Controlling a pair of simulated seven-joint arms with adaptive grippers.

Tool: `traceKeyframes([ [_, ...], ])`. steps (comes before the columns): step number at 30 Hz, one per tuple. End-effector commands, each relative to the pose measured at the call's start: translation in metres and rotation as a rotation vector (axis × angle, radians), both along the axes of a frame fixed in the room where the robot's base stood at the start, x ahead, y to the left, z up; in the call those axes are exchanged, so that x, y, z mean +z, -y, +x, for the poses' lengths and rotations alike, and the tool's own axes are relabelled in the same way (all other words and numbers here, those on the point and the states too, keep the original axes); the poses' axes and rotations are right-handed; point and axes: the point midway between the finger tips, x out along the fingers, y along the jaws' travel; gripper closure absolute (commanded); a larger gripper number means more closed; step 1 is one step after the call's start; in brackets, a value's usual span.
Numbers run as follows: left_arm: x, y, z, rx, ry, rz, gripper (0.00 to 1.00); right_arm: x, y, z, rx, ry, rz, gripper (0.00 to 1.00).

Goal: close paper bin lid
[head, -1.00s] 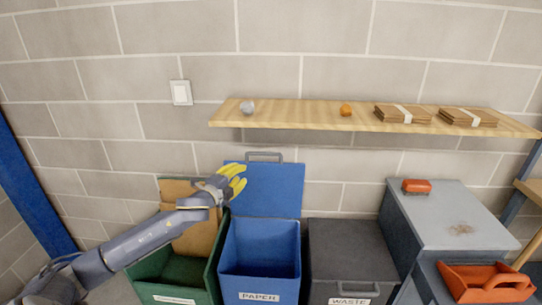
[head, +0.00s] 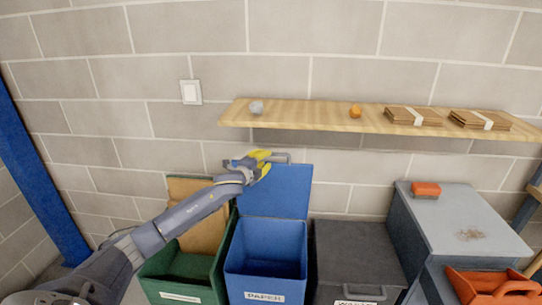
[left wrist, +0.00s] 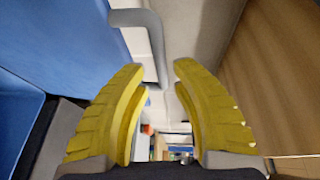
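The blue paper bin (head: 265,262) stands open, and its blue lid (head: 280,190) is raised upright against the wall. A grey handle (head: 277,157) is at the lid's top edge. My left gripper (head: 266,163) is at the lid's upper left, by the handle's left part. In the left wrist view, my left gripper (left wrist: 158,85) has its yellow fingers apart. The handle (left wrist: 146,40) shows just beyond and between the fingertips, and the lid (left wrist: 50,40) is at upper left. Contact with the handle cannot be told. My right gripper is not in view.
A shut dark waste bin (head: 355,250) is on the right. A wooden shelf (head: 330,120) runs above the lid. A grey cabinet (head: 450,215) stands farther right.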

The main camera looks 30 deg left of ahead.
Motion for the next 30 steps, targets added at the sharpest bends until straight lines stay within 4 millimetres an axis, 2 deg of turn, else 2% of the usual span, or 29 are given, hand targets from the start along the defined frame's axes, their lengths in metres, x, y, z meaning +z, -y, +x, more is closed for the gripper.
traceKeyframes([
  [6,-0.002,-0.001,0.029,0.001,0.0,-0.002,0.75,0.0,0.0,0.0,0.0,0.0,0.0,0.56],
  [12,-0.004,-0.001,0.044,0.001,0.0,-0.001,0.75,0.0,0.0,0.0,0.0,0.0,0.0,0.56],
  [27,-0.005,-0.001,0.051,0.0,0.0,-0.001,0.75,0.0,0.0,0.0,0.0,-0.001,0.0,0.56],
  [28,-0.005,-0.001,0.051,0.0,0.0,-0.001,0.73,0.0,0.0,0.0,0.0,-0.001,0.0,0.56],
  [30,-0.005,-0.001,0.051,0.0,0.0,-0.001,0.81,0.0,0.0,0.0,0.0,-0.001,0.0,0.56],
])
